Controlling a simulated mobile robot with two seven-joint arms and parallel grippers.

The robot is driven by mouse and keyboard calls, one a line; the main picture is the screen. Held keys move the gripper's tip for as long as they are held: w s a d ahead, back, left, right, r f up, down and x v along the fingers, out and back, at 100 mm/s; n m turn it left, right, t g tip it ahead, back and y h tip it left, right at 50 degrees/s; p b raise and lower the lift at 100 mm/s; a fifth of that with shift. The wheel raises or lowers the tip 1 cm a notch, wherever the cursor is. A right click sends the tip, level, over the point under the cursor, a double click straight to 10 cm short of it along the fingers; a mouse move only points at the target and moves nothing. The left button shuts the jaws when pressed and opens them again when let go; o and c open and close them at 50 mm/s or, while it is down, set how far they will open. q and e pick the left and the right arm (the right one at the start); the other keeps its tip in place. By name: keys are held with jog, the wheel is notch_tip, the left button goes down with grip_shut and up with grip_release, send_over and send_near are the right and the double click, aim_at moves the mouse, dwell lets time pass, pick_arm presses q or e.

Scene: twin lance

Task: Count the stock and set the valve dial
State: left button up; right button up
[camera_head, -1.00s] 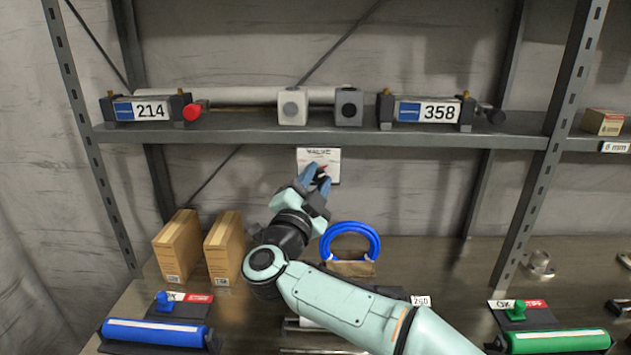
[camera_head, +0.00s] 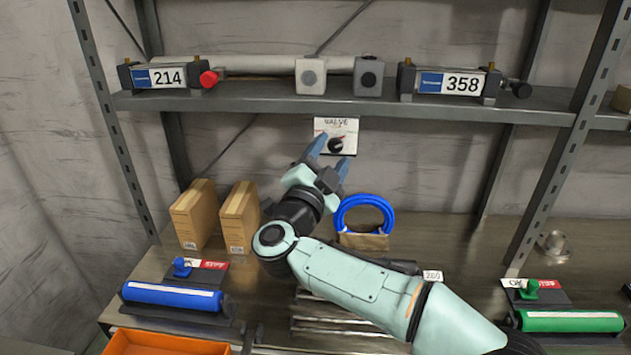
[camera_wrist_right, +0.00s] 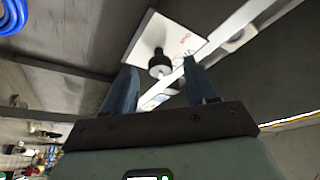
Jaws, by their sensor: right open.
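The valve dial (camera_head: 336,145) is a dark knob on a white plate marked VALVE (camera_head: 349,130), under the shelf's front edge. In the right wrist view the knob (camera_wrist_right: 159,64) stands out from its plate between and beyond the fingertips. My right gripper (camera_head: 330,154) is open and empty, just in front of and below the dial; its blue fingers also show in the right wrist view (camera_wrist_right: 160,85). Stock in view includes two cardboard boxes (camera_head: 194,215) (camera_head: 239,217) and a coiled blue hose (camera_head: 364,200) on the lower surface. My left gripper is not in view.
The upper shelf (camera_head: 250,103) holds units labelled 214 (camera_head: 164,77) and 358 (camera_head: 462,84). A blue roller (camera_head: 172,296), a green roller (camera_head: 570,321) and an orange bin (camera_head: 165,343) are in front. A shelf post (camera_head: 570,150) stands at right.

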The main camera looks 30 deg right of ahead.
jog(key=b+v, duration=0.1)
jog(key=v, duration=1.1)
